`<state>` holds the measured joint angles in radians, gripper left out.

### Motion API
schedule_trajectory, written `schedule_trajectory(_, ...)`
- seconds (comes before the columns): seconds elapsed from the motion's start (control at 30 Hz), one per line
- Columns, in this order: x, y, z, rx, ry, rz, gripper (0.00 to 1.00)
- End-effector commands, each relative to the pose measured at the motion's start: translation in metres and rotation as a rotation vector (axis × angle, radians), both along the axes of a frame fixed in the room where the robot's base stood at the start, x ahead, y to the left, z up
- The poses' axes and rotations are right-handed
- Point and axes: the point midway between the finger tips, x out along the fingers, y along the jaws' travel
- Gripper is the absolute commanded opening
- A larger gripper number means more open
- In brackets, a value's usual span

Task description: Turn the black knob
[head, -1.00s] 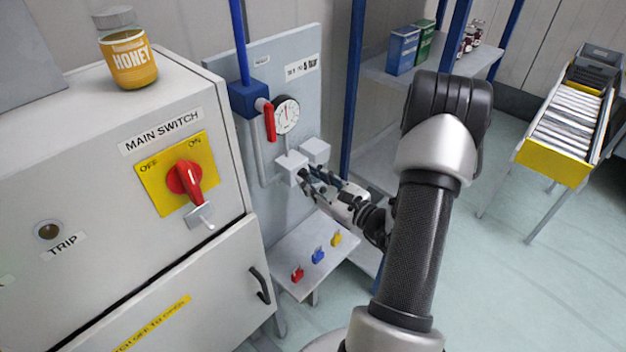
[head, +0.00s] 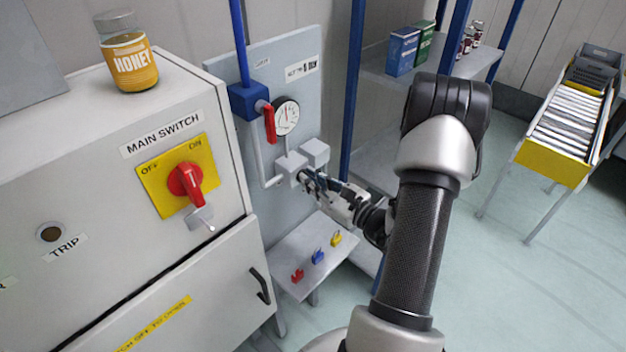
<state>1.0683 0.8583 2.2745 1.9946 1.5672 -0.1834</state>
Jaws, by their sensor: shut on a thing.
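My gripper (head: 308,179) is at the grey panel (head: 303,87), beside a small grey valve block (head: 291,167) below the round gauge (head: 286,116). Its fingers are shut at the front of that block, where the black knob would sit. The knob itself is hidden by the fingers, so its angle cannot be told. My arm reaches in from the right.
A red lever (head: 270,124) hangs left of the gauge. A small shelf (head: 300,268) below holds red, blue and yellow padlocks. The cabinet with the red main switch (head: 187,182) stands at left, a honey jar (head: 128,60) on top. Blue rack posts (head: 351,100) stand behind my arm.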

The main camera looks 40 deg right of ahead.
Motion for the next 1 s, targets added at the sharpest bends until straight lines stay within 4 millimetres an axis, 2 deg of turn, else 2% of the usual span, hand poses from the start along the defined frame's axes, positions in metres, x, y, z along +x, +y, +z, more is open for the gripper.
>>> schedule_trajectory(0.07, 0.000, 0.000, 0.000, -0.001, 0.000, -0.001, 0.00)
schedule_trajectory(0.1, 0.000, 0.000, 0.000, -0.001, 0.000, -0.001, 0.12)
schedule_trajectory(0.4, 0.000, 0.000, 0.000, -0.002, 0.000, 0.000, 0.32)
schedule_trajectory(0.77, -0.004, -0.001, 0.000, -0.002, 0.000, -0.002, 0.32)
schedule_trajectory(0.87, -0.015, -0.003, 0.000, -0.001, 0.000, -0.005, 0.32)
schedule_trajectory(1.0, -0.043, -0.006, 0.000, 0.000, 0.000, -0.008, 0.32)
